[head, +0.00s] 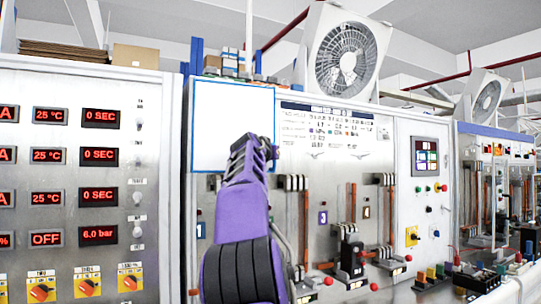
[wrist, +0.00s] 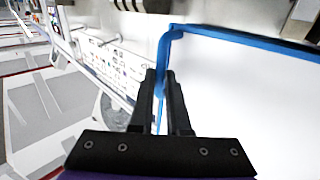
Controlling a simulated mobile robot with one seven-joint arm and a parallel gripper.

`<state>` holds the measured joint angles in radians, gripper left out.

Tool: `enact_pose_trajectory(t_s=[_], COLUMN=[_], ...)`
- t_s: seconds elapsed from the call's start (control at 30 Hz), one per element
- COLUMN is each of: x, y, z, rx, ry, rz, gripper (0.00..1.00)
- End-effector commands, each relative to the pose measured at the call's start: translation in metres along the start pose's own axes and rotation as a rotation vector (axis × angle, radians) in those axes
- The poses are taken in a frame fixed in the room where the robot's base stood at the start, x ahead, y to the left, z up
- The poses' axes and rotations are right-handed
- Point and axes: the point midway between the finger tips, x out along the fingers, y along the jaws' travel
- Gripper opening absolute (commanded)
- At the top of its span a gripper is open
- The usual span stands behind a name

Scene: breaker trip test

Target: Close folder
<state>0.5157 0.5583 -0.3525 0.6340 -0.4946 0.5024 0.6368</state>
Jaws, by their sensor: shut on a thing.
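The folder is a white flat panel with a thin blue border (head: 225,120), standing upright against the test bench in the head view. In the wrist view its white face (wrist: 245,90) fills the right side, with the blue border along its top and left edges. My gripper (wrist: 166,78) is shut on the blue border, with one finger on each side of it. In the head view my purple arm rises in front of the panel's lower right corner and hides that part; my fingertips are not clear there.
The steel bench panel (head: 330,165) stands to the folder's right, with switches and copper bars. A control cabinet (head: 85,185) with red displays and orange knobs stands left. A fan (head: 343,60) sits above. Black breakers (head: 350,255) stick out at lower right.

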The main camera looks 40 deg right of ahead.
Motion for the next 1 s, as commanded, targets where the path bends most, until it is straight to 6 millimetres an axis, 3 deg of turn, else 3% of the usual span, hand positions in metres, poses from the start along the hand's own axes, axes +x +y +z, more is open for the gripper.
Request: enact_pose_trajectory(t_s=[0.03,0.1,0.13,0.27,1.0], x=[0.0029,0.0029,0.0029,0.0028,0.0014], y=[0.0155,0.0155,0.0155,0.0150,0.0081], z=[-0.0001,0.0000,0.0000,-0.0001,0.0001], rx=[-0.009,-0.009,-0.009,-0.008,-0.003], ry=[-0.002,-0.002,-0.003,-0.002,0.000], rz=[0.029,0.029,0.029,0.028,0.014], gripper=[0.00,0.00,0.20,0.43,0.45])
